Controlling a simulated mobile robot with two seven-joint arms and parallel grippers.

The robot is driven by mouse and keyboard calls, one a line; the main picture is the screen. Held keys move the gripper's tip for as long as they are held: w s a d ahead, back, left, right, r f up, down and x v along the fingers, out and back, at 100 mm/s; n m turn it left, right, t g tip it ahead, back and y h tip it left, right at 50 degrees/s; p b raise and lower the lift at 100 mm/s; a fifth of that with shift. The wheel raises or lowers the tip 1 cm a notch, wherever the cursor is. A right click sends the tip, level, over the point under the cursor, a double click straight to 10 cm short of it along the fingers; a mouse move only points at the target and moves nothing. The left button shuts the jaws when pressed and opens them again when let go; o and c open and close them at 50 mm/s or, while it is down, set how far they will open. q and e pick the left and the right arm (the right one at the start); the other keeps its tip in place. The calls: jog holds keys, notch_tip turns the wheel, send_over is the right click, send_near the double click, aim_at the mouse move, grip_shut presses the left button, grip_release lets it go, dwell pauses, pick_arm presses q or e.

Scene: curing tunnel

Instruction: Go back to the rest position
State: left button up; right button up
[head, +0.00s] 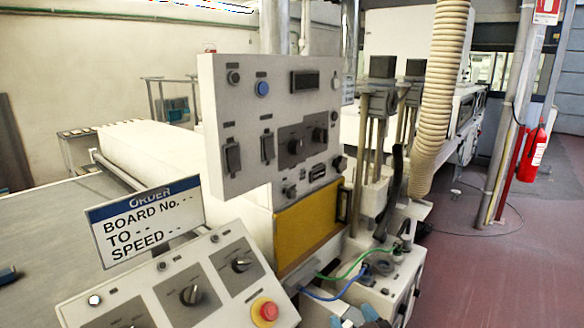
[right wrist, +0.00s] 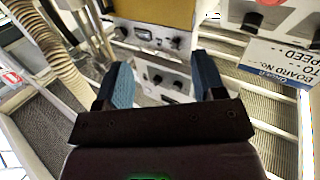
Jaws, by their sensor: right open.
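My right gripper (head: 362,314) shows at the bottom edge of the head view, in front of the machine's lower front, mostly cut off. In the right wrist view its two blue-padded fingers (right wrist: 163,78) stand wide apart with nothing between them. Beyond them is a light panel with knobs, below a yellow-brown panel. A small dark and blue piece (head: 8,274) at the left edge of the head view looks like the tip of my left gripper; its jaws cannot be made out.
A sloped console (head: 185,285) with knobs and a red stop button (head: 265,311) fills the lower front. An order sign (head: 144,220) stands above it. An upright control panel (head: 275,125) and yellow panel (head: 308,232) stand behind. A ribbed hose (head: 440,95) hangs right; red floor (head: 490,265) is open there.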

jog(key=s+d+f+m+g+h, duration=0.2)
jog(key=s+d+f, duration=0.6)
jog(key=s+f, duration=0.2)
jog(key=s+d+f+m+g+h, duration=0.1)
jog(key=s+d+f+g+h, duration=0.2)
jog(key=s+d+f, duration=0.4)
jog(key=s+f, duration=0.3)
jog(key=shift+s+d+m+h, duration=0.3)
jog(key=shift+d+m, duration=0.05)
jog(key=shift+m, duration=0.05)
jog(key=shift+f, duration=0.1)
